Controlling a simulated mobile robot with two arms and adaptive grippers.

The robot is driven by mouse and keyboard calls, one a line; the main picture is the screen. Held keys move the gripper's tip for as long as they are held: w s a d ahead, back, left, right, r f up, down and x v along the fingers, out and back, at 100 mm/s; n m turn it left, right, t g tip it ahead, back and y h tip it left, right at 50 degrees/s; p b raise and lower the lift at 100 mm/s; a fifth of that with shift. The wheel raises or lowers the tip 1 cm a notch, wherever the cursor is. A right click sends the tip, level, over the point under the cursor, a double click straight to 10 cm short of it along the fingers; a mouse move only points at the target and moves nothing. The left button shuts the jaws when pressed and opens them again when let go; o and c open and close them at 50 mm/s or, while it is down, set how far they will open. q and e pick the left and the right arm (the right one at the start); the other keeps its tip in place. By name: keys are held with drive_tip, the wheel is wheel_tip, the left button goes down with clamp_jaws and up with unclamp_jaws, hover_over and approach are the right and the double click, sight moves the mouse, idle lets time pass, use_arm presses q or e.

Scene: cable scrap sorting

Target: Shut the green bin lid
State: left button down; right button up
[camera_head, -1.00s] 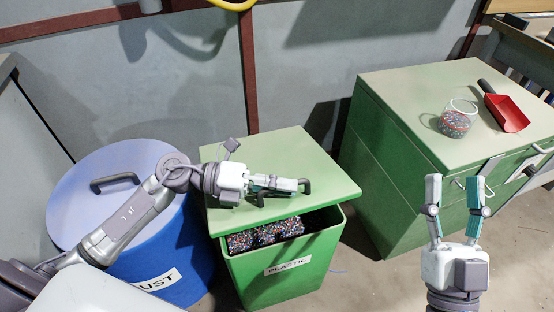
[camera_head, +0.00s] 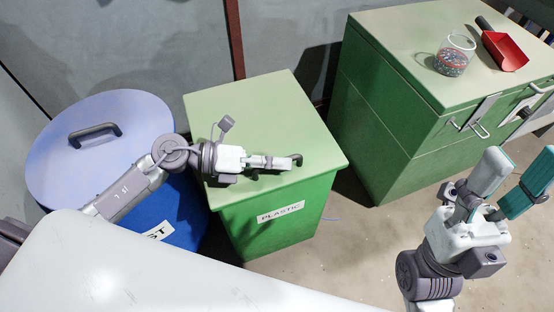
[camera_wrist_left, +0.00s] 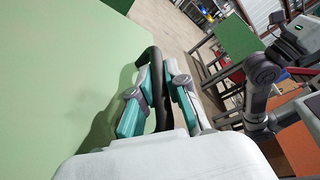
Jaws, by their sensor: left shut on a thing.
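The green bin (camera_head: 277,222), labelled PLASTIC, stands on the floor in the head view. Its light green lid (camera_head: 245,108) lies over the top, and no gap or contents show at the front edge. My left gripper (camera_head: 285,162) is shut on the lid's dark handle (camera_head: 297,159) near the lid's right side. In the left wrist view the dark handle (camera_wrist_left: 153,58) passes between the fingers, with the lid (camera_wrist_left: 50,70) filling the left. My right gripper (camera_head: 515,180) is open and empty at the right, apart from the bin.
A blue bin (camera_head: 95,160) with a closed lid and dark handle stands left of the green bin. A green cabinet (camera_head: 385,130) at the right carries a jar of granules (camera_head: 455,56) and a red scoop (camera_head: 503,50). Bare floor (camera_head: 345,255) lies between.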

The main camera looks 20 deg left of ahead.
use_arm(q)
drive_tip(key=shift+f, duration=0.35)
drive_tip(key=c, duration=1.4)
unclamp_jaws()
drive_tip(key=shift+f, duration=0.1)
drive_tip(key=shift+c, duration=0.2)
drive_tip(key=v, duration=1.2)
